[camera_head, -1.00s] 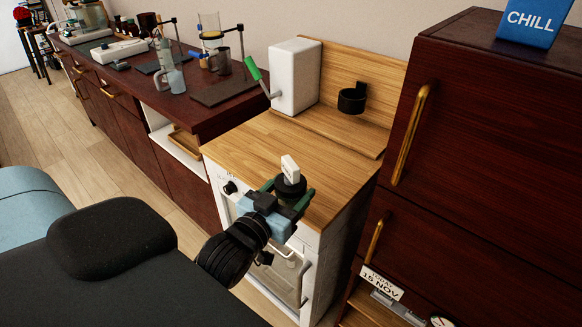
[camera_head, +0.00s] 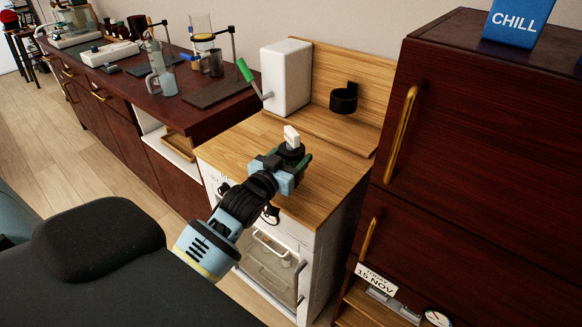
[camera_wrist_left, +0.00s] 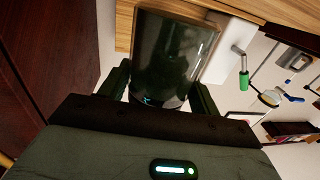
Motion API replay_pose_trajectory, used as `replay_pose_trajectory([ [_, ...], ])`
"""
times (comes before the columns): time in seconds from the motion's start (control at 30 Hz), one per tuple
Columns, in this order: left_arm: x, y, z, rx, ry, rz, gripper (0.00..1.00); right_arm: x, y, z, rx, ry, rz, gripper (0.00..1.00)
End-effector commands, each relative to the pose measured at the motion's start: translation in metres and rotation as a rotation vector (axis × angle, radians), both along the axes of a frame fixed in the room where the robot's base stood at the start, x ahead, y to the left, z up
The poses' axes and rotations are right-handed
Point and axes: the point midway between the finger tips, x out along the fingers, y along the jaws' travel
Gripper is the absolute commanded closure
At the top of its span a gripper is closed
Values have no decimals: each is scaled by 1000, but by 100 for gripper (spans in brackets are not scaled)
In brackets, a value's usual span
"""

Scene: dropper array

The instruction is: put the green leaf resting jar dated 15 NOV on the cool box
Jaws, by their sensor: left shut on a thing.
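My left gripper (camera_head: 289,167) is shut on a dark green jar (camera_wrist_left: 175,55), above the wooden counter in the head view. In that view the jar's dark top (camera_head: 291,150) shows with a white tag (camera_head: 291,134) above it. In the left wrist view the jar fills the space between the fingers; no date can be read on it. A blue box marked CHILL (camera_head: 515,22) stands on top of the dark red cabinet at the upper right, well away from the gripper. My right gripper is not in view.
The dark red cabinet (camera_head: 480,120) with brass handles rises right of the wooden counter (camera_head: 240,150). A white dispenser (camera_head: 286,75) with a green-handled lever and a black ring holder (camera_head: 344,98) stand behind. A TODAY 15 NOV card (camera_head: 375,279) is low right.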

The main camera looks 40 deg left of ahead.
Motion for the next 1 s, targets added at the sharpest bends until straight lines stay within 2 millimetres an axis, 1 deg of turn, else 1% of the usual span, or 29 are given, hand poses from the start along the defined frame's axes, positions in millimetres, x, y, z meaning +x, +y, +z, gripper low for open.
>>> replay_pose_trajectory([
  [0.03,-1,-1,-8,-2,3,0,69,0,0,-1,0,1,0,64],
  [0.1,-1,-1,-17,-1,3,0,69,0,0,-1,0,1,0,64],
  [0.27,-1,-1,-31,0,1,-1,69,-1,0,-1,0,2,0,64],
  [0.57,-1,-1,-32,0,-2,-1,69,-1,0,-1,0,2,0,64],
  [0.73,-1,-1,-37,0,0,-1,69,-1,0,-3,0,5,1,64],
  [0.77,-2,-1,-37,0,3,-1,33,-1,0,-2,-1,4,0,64],
  [0.9,-1,-1,-37,0,3,-1,16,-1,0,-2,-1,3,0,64],
  [1.0,-1,-1,-37,0,3,-1,16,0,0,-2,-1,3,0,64],
])
